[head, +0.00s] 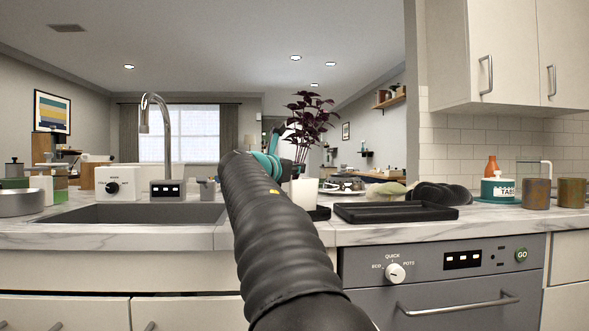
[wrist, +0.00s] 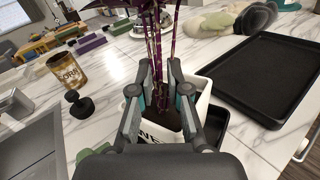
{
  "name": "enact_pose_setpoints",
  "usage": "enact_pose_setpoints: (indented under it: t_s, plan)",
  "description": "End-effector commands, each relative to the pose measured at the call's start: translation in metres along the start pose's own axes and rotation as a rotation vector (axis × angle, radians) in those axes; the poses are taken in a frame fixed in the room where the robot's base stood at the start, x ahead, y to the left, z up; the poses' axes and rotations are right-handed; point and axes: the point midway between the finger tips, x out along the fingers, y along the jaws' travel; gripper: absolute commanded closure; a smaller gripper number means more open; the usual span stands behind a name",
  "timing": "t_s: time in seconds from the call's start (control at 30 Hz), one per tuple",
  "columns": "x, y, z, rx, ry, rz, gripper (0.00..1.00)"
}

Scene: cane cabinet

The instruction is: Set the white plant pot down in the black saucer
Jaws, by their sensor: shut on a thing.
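The white plant pot (head: 303,193) holds a plant with dark purple leaves (head: 312,122). In the wrist view the pot (wrist: 203,91) shows dark soil and part of some black lettering. My gripper (wrist: 160,68) is above the soil, its fingers closed around the purple stems (wrist: 158,40). In the head view my arm hides much of the gripper and the pot's left side. The black saucer (head: 320,213) shows low at the pot's right; in the wrist view it also shows right of the pot (wrist: 216,122), partly hidden. I cannot tell whether the pot touches it.
A black tray (head: 395,212) lies just right of the saucer. A sink (head: 140,213) is on the left. A jar (wrist: 68,68) and a small black object (wrist: 80,103) stand left of the pot in the wrist view. Dark rounded things (head: 440,193) lie behind the tray.

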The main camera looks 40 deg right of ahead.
Motion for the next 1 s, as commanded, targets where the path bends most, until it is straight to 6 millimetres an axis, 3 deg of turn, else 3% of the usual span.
enact_pose_setpoints:
  t_s: [0.63,0.67,0.77,0.97,1.0]
  plan:
    - [-0.001,-0.002,-0.009,0.001,-0.003,0.001,1.00]
    - [-0.001,-0.002,-0.008,0.001,-0.003,0.001,0.80]
    - [-0.001,-0.002,-0.008,0.001,-0.002,0.001,0.55]
    - [0.000,-0.002,-0.009,0.000,-0.001,0.000,0.55]
    - [0.000,-0.002,-0.011,-0.001,0.001,0.000,0.50]
